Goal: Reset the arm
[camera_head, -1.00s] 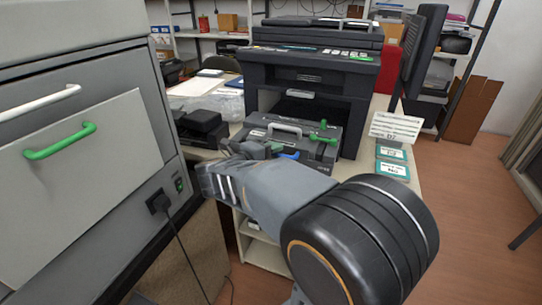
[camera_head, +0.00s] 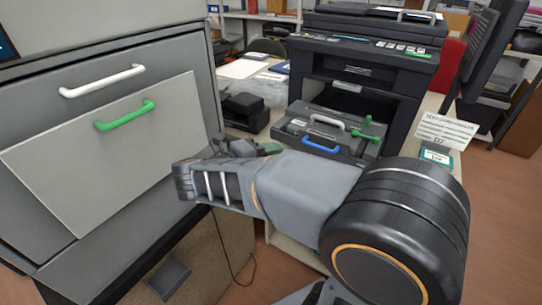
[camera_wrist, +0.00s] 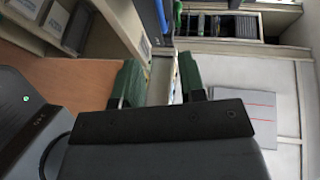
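My arm stretches across the lower middle of the head view. My gripper (camera_head: 256,148) is mostly hidden behind my own wrist there, in front of the dark printer unit (camera_head: 296,128), which has a white handle, a blue handle and a green lever. In the wrist view, the two green fingers of my gripper (camera_wrist: 160,78) stand apart with nothing visible between them. The gripper is open and empty. Part of the blue handle (camera_wrist: 162,14) seems to show at the top of the wrist view, beyond the fingers.
A large black printer (camera_head: 365,62) stands on the table behind the unit. A grey cabinet (camera_head: 195,75) with a white handle (camera_head: 102,80) and a green handle (camera_head: 125,116) fills the left. A small black device (camera_head: 245,112) and a label stand (camera_head: 445,132) are on the table. Floor is free at right.

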